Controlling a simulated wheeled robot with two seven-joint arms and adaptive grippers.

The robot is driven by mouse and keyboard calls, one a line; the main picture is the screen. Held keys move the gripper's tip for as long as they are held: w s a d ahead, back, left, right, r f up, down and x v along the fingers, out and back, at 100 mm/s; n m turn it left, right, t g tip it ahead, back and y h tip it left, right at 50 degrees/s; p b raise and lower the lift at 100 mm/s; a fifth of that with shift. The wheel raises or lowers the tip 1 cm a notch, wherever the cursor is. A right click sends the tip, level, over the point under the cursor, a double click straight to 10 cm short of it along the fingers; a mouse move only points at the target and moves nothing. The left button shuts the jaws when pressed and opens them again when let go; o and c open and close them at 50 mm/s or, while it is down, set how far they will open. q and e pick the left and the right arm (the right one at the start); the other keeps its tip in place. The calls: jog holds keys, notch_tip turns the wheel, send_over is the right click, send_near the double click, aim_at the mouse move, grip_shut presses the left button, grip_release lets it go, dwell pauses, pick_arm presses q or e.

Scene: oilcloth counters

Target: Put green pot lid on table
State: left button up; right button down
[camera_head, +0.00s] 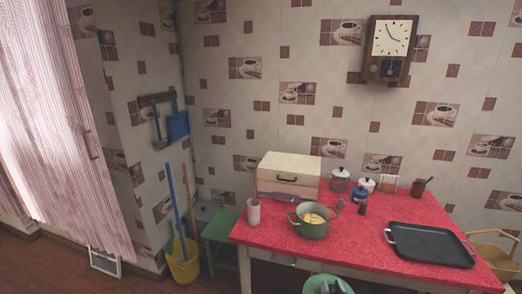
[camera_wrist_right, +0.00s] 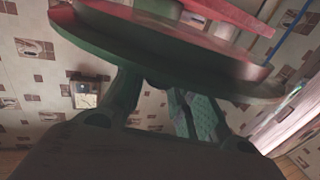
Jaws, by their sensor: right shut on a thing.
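The green pot lid (camera_head: 312,284) shows at the bottom edge of the head view, at the near side of the red table (camera_head: 270,232), and is partly cut off. My right gripper (camera_head: 331,287) is at the lid and shut on it. In the right wrist view the lid (camera_wrist_right: 190,62) fills the upper part as a large tilted-looking disc, with the fingers of my right gripper (camera_wrist_right: 158,88) against its side nearest the camera. The green pot (camera_head: 311,229) stands uncovered on the table with yellow pieces inside. My left gripper is not in view.
A black tray (camera_head: 430,246) lies on the table's right part. A pinkish cup (camera_head: 253,212), a bread box (camera_head: 289,166), lidded jars (camera_head: 340,173) and a small dark bottle (camera_head: 362,208) stand around the pot. Red cloth is bare between pot and tray. A chair (camera_head: 490,247) stands at right.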

jog(key=shift+s+f, duration=0.4)
dwell(0.3)
